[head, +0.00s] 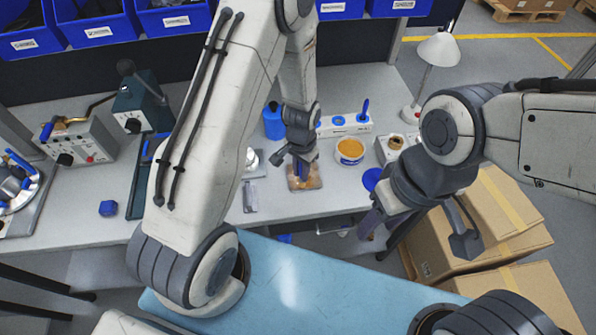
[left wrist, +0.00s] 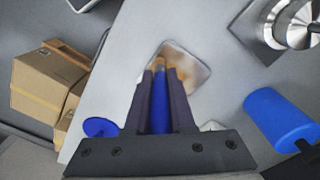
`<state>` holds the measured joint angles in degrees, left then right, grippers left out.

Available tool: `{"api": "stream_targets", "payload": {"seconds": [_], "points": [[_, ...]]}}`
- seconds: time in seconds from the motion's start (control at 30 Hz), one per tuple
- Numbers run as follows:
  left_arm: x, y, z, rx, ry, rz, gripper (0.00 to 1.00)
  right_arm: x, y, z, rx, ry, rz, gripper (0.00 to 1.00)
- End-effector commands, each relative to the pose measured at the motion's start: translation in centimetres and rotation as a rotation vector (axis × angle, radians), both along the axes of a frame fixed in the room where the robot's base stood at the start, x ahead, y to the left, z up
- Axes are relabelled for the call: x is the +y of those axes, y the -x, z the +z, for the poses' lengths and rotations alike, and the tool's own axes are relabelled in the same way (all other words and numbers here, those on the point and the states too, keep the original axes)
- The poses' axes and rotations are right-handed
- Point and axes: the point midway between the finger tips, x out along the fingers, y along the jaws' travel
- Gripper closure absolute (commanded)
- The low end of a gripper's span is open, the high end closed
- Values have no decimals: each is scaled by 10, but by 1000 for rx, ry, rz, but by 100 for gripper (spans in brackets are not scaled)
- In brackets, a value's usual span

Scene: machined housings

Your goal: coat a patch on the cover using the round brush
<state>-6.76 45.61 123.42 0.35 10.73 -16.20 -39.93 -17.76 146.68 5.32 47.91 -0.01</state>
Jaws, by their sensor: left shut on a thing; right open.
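The cover (head: 313,181) is a small square plate, tan and grey, lying on the grey bench in the middle of the head view. In the left wrist view the cover (left wrist: 190,67) shows a brownish, orange-tinged surface. My left gripper (head: 299,168) is above it and shut on the round brush, whose blue handle (left wrist: 160,105) lies between the fingers. The brush's orange end points at the cover; whether it touches, I cannot tell. My right gripper (head: 418,232) is open and empty, off the bench's front edge at the right.
A pot of orange paste (head: 350,151) stands right of the cover. A blue bottle (head: 273,121) stands behind it, and a blue disc (head: 372,179) lies to the right. A lamp (head: 437,55) is at the back right. Cardboard boxes (head: 450,245) stand on the floor at right.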

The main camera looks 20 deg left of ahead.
Motion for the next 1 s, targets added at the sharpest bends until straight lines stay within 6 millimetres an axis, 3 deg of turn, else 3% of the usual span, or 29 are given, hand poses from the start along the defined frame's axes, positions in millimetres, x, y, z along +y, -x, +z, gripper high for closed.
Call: {"api": "stream_targets", "payload": {"seconds": [1.0], "points": [[34, -65, 0, 0, 0, 1, 100, 0, 0, -2, 0, 0, 0, 50]]}}
